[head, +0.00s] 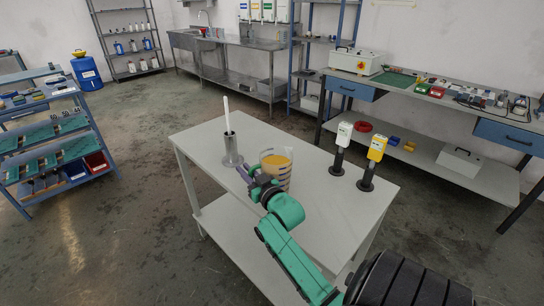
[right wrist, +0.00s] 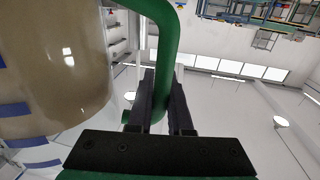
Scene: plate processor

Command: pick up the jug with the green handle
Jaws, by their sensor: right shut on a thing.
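The jug (head: 281,162), clear with amber contents, is upright at the middle of the grey table (head: 215,147) in the head view. My right arm reaches it from the lower right and partly covers it. In the right wrist view the jug's brownish body (right wrist: 50,75) fills the left side. Its green handle (right wrist: 165,40) runs down between the two dark fingers of my right gripper (right wrist: 160,85), which is shut on it. I cannot tell whether the jug's base touches the table. My left gripper is not in view.
A metal cylinder (head: 232,150) with a white rod stands left of the jug. A white-topped dispenser (head: 341,145) and a yellow-topped one (head: 373,160) stand to its right. The table's front left is bare.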

